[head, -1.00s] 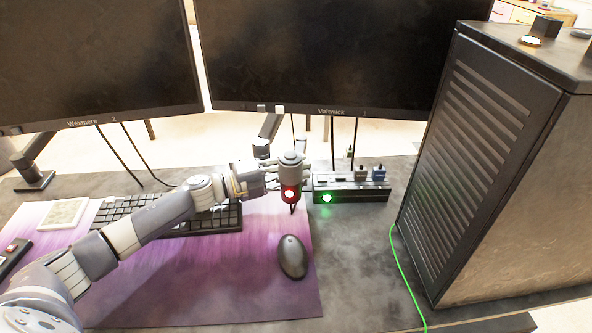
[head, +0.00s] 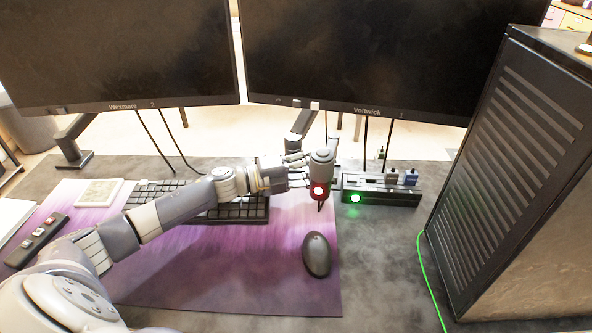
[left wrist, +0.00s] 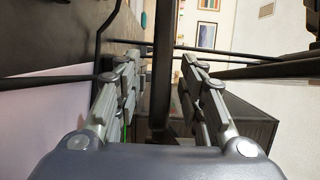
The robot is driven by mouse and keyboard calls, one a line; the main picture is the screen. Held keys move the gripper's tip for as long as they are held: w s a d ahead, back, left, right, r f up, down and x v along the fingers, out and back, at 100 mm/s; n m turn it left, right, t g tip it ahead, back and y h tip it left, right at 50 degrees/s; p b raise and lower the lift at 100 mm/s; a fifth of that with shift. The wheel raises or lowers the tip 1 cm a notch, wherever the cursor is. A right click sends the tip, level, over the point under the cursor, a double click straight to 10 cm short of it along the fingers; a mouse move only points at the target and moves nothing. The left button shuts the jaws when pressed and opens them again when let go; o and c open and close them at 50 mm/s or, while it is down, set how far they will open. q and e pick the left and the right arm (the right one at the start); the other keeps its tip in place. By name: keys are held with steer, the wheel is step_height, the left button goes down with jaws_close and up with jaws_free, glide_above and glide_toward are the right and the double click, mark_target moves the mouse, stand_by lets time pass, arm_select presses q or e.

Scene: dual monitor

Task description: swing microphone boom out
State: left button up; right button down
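A grey, rounded piece with a red band and a white light, apparently the microphone (head: 321,163), stands upright at the mouse mat's back right edge. No boom arm can be made out clearly in the head view. My left gripper (head: 300,172) reaches in from the left, its fingers right beside the grey piece. Whether they touch is unclear. In the left wrist view my left gripper's fingers (left wrist: 162,62) stand apart, with a dark upright bar (left wrist: 163,75) between them. Gaps show on both sides of the bar. My right gripper is out of view.
Two monitors (head: 355,55) stand behind. A keyboard (head: 232,211) lies under my arm, and a mouse (head: 317,255) lies on the purple mat (head: 220,280). A hub (head: 381,196) with a green light is just right of the microphone. A black computer tower (head: 505,165) stands at right.

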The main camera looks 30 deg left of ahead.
arm_select(q)
steer(key=v, duration=1)
steer(key=shift+s+r, duration=0.1)
